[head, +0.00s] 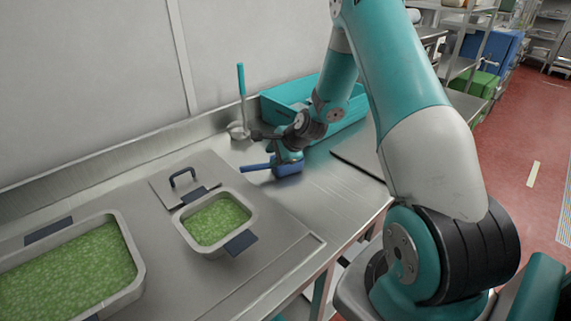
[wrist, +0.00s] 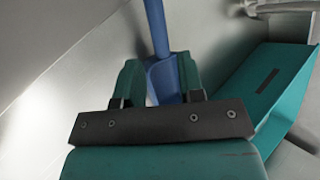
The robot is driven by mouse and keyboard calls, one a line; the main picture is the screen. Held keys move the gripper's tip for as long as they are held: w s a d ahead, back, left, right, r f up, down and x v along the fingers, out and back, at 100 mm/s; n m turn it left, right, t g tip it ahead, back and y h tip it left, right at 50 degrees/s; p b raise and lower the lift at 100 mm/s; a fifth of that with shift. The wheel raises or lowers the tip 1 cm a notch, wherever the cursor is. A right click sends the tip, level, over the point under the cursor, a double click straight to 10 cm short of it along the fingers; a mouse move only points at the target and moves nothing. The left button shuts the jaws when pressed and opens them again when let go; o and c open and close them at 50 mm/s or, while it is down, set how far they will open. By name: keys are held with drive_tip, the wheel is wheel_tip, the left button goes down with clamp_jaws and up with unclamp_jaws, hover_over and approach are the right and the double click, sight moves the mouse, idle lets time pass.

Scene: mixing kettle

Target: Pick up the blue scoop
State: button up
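The blue scoop (head: 288,168) lies on the steel counter, its handle (head: 256,166) pointing left. My gripper (head: 284,152) is right above it at the bowl end. In the wrist view, the scoop (wrist: 157,30) shows between the two teal fingers of my gripper (wrist: 160,77), with its handle running up and away. The fingers are apart, one on each side of the blue part. Some of the scoop is hidden behind the fingers and the dark bracket. I see no clear grip on it.
A teal bin (head: 285,93) stands behind my arm, against the back. A ladle with a teal handle (head: 241,80) stands by the wall. A pan of green food (head: 218,220), a lid (head: 160,190) and a larger green-filled tray (head: 135,262) are on the left.

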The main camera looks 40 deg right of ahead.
sight(264, 165)
drive_tip(key=p+x, duration=0.3)
drive_tip(key=x, duration=0.5)
drive_tip(key=shift+f, duration=0.2)
drive_tip(key=shift+c, duration=0.5)
clamp_jaws()
